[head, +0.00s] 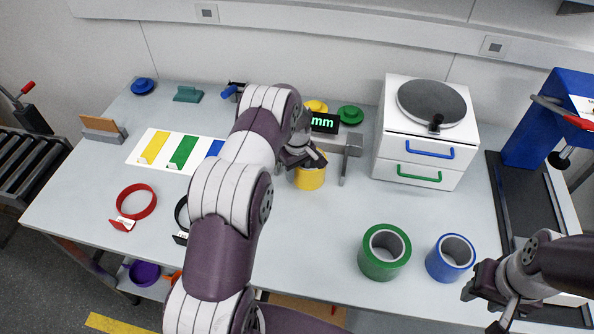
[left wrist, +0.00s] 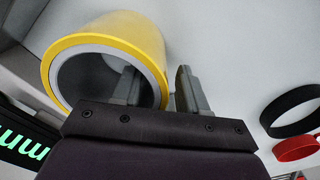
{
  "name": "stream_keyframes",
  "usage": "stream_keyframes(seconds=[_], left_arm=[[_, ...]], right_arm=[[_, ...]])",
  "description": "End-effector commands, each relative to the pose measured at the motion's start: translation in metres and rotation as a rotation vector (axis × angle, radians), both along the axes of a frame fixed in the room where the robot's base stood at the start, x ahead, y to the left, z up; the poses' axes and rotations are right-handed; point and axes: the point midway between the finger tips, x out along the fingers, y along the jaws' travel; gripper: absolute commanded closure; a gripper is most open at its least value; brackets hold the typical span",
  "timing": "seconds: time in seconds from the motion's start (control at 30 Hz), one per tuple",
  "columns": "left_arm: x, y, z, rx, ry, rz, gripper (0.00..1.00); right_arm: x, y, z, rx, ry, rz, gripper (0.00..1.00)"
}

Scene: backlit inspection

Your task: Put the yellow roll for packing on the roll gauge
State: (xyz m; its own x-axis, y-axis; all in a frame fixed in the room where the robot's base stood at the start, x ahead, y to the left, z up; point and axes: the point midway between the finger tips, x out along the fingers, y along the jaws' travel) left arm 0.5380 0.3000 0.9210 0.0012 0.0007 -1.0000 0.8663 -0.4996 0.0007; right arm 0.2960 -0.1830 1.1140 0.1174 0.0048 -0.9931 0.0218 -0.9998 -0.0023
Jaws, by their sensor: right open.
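The yellow roll (head: 310,178) stands upright in front of the roll gauge, partly hidden behind my left gripper. My left gripper (head: 308,157) is at the roll's top rim. In the left wrist view, the yellow roll (left wrist: 150,42) has one finger inside its grey-lined bore and the other outside its wall. A gap shows between the outer finger and the wall, so the left gripper (left wrist: 155,90) looks open. The roll gauge (head: 350,150) is a grey frame with a green "mm" display, partly hidden by my arm. My right gripper (head: 492,305) is open and empty at the lower right.
A green roll (head: 367,262) and a blue roll (head: 438,267) stand at the front right. A white drawer unit (head: 393,135) stands behind. A colour-patch sheet (head: 143,158), a red ring (head: 122,203) and a black ring lie left. Bare table lies between the yellow and green rolls.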

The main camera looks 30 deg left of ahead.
Motion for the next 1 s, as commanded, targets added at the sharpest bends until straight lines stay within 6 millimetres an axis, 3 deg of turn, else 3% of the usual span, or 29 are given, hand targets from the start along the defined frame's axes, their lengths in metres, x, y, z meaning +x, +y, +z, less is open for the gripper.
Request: stream_keyframes(seconds=[0.17,0.27,0.6,0.83,0.93,1.0], left_arm=[[0.0,0.0,0.007,0.0,0.0,0.0,0.57],[0.001,0.0,0.016,0.0,-0.004,0.0,0.57],[0.001,0.0,0.093,0.001,-0.003,0.0,0.57],[-0.001,-0.002,0.123,0.0,-0.001,-0.009,0.57],[-0.014,-0.016,0.135,0.003,-0.009,-0.097,0.57],[-0.037,-0.035,0.147,0.007,-0.023,-0.229,0.57]], right_arm=[[0.0,0.0,0.006,0.0,0.0,0.0,0.57],[0.0,0.0,-0.004,0.0,0.0,0.0,0.57],[0.0,0.0,-0.027,0.0,0.0,0.0,0.57],[0.0,0.0,-0.026,0.0,0.0,0.0,0.57],[0.0,0.0,-0.026,0.0,0.0,0.0,0.57],[0.0,0.0,-0.026,0.0,0.0,0.0,0.57]])
